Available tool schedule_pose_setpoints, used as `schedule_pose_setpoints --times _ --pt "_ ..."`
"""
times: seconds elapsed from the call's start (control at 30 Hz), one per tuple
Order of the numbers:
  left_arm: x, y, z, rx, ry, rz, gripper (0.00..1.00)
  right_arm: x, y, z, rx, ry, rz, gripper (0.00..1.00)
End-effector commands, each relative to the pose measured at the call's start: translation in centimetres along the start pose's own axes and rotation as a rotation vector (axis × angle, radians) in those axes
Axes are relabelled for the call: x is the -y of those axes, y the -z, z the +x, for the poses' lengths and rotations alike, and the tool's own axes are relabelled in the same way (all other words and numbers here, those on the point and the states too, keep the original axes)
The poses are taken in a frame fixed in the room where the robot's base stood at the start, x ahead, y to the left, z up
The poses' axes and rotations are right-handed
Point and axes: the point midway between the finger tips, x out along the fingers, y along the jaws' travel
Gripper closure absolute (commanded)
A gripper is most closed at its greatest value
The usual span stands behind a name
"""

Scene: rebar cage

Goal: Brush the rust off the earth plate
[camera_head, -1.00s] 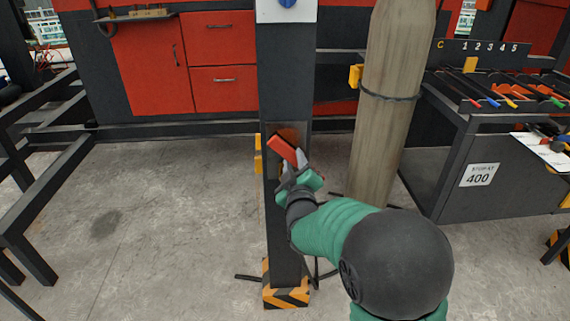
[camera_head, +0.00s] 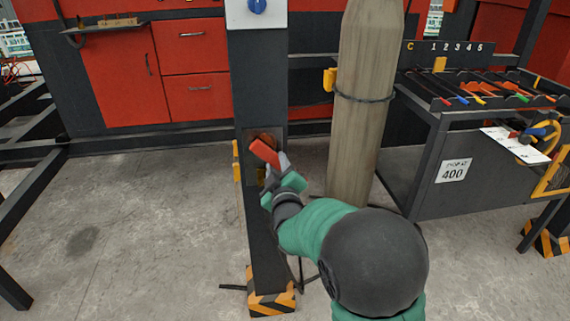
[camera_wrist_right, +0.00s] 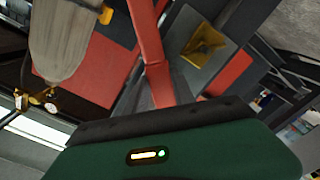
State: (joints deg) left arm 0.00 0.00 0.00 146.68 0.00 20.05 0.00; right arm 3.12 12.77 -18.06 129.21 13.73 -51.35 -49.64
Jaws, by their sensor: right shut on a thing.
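The earth plate (camera_head: 280,141) is a dark panel on the front of the upright post, with a brown rusty patch near its top. My right gripper (camera_head: 272,177) is in front of the plate, shut on a red-handled tool (camera_head: 263,151), likely the brush. The red end overlaps the lower part of the rust in the head view; bristles and contact cannot be made out. In the right wrist view the red handle (camera_wrist_right: 148,42) rises from the jaws, with a yellow-brown patch on a grey surface to its right. My left gripper is not in view.
The dark post (camera_head: 262,220) stands on a striped foot (camera_head: 271,292). A tool bench (camera_head: 440,150) is at the right, and red cabinets (camera_head: 190,70) are behind.

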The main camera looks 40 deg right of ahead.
Motion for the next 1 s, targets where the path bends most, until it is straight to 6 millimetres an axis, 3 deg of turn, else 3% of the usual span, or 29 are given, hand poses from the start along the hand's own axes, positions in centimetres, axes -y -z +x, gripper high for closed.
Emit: schedule_pose_setpoints --times 0.7,1.0 --pt "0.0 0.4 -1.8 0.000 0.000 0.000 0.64 3.8 3.9 0.4 -0.002 0.002 0.000 1.00" --pt "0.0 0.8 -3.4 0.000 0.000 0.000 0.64 2.7 4.9 0.2 -0.001 0.003 0.000 1.00"
